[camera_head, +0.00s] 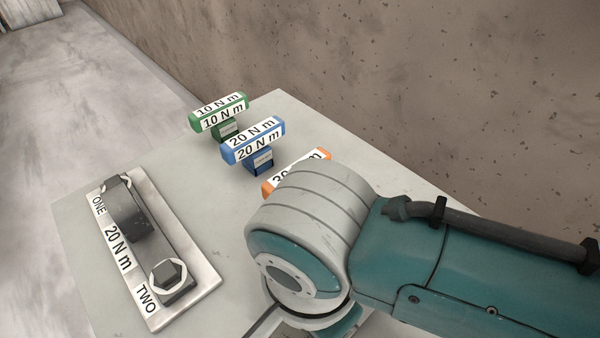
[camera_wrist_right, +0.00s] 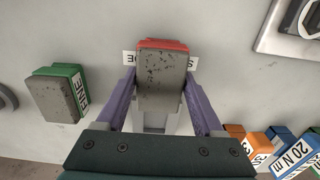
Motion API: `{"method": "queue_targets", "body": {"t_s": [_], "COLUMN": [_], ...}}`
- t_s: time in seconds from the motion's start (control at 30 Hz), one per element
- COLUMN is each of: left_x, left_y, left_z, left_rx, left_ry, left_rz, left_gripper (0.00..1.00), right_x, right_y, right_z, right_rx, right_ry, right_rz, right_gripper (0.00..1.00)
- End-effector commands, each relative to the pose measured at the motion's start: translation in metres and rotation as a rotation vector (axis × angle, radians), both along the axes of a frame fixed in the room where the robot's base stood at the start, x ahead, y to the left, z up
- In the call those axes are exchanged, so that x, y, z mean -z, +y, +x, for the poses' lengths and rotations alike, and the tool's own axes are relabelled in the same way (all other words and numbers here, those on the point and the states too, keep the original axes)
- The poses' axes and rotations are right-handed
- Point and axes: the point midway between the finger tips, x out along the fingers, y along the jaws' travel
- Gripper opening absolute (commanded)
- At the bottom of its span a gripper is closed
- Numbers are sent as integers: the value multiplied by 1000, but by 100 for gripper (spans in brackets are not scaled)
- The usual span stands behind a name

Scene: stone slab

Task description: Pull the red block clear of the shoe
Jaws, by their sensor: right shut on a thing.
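The red block (camera_wrist_right: 163,45) is in the right wrist view, at the upper middle. It shows a red edge at the top and a speckled grey face (camera_wrist_right: 160,75). My right gripper (camera_wrist_right: 160,85) has its two purple fingers on either side of this block and is shut on it. A white label (camera_wrist_right: 130,58), partly covered by the block, reads upside down behind it. A pale grey piece (camera_wrist_right: 155,120) shows below the block between the fingers; I cannot tell whether it is the shoe. In the head view my right arm hides block and gripper. My left gripper is not in view.
A green block (camera_wrist_right: 62,92) with a grey face lies left of my right gripper. In the head view, green (camera_head: 218,112), blue (camera_head: 252,140) and orange (camera_head: 290,175) torque handles stand on the slab (camera_head: 180,160). A steel plate (camera_head: 205,285) with two bolts lies left.

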Motion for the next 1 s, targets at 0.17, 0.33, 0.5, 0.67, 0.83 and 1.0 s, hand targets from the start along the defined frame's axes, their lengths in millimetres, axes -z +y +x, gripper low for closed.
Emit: {"method": "queue_targets", "body": {"t_s": [0.17, 0.33, 0.5, 0.67, 0.83, 1.0], "left_x": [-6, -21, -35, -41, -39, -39], "left_y": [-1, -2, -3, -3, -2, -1], "left_z": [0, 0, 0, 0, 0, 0], "left_rx": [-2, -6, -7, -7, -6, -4], "left_ry": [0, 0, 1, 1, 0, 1], "left_rz": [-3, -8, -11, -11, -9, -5], "left_gripper": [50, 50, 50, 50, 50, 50], "right_x": [-5, -17, -28, -32, -30, -30], "right_y": [3, 10, 19, 24, 24, 24], "right_z": [-2, -8, -14, -18, -18, -18], "right_rx": [0, 0, 0, 0, 0, 0], "right_ry": [1, 3, 2, 1, 0, -1], "right_rz": [2, 2, 2, 1, 0, 1], "right_gripper": [0, 0, 0, 0, 0, 0]}}
